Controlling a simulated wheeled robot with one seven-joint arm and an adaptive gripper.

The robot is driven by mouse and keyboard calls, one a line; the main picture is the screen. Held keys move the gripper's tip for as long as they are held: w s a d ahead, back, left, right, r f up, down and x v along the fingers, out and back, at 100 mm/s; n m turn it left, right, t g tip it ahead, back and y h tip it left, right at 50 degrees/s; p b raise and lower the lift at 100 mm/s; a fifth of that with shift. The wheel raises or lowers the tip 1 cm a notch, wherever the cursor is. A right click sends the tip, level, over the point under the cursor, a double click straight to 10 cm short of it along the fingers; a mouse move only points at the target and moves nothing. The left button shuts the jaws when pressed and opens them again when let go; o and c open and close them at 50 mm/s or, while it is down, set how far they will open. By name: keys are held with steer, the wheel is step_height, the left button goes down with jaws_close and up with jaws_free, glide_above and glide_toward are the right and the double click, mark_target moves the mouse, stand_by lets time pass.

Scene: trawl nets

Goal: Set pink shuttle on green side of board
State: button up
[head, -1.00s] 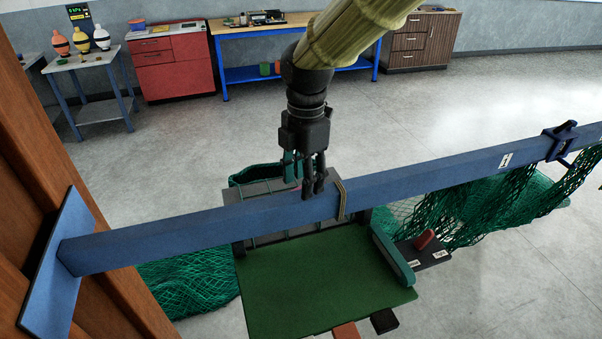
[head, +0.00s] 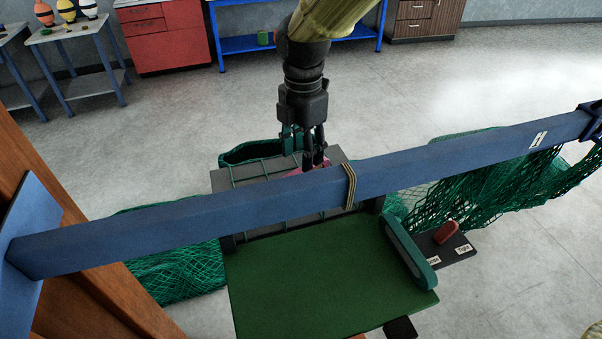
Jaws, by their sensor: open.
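A small part of the pink shuttle (head: 297,171) shows on the grey far part of the board, just behind the blue beam, which hides the rest. My gripper (head: 313,163) points down there with its fingers apart. Its fingertips are at or just above the shuttle; whether they touch it I cannot tell. The green side of the board (head: 325,275) is a flat, bare panel on the near side of the beam.
The long blue beam (head: 180,222) crosses between my gripper and the green panel, with a cord band (head: 350,186) around it. Green netting (head: 495,190) hangs at right. A dark plate with a red lever (head: 447,232) sits right of the board.

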steer(key=f, duration=0.1)
steer(key=w+f, duration=0.1)
steer(key=shift+w+f, duration=0.1)
steer(key=shift+f, duration=0.3)
steer(key=shift+s+f+p, duration=0.2)
steer(key=shift+f+p, duration=0.15)
steer(key=shift+p, duration=0.15)
steer(key=f, duration=0.1)
steer(key=f+p, duration=0.1)
steer(key=f, duration=0.2)
steer(key=shift+w, duration=0.3)
steer(key=shift+s+d, duration=0.1)
steer(key=shift+f, duration=0.1)
steer(key=c, duration=0.4)
jaws_close()
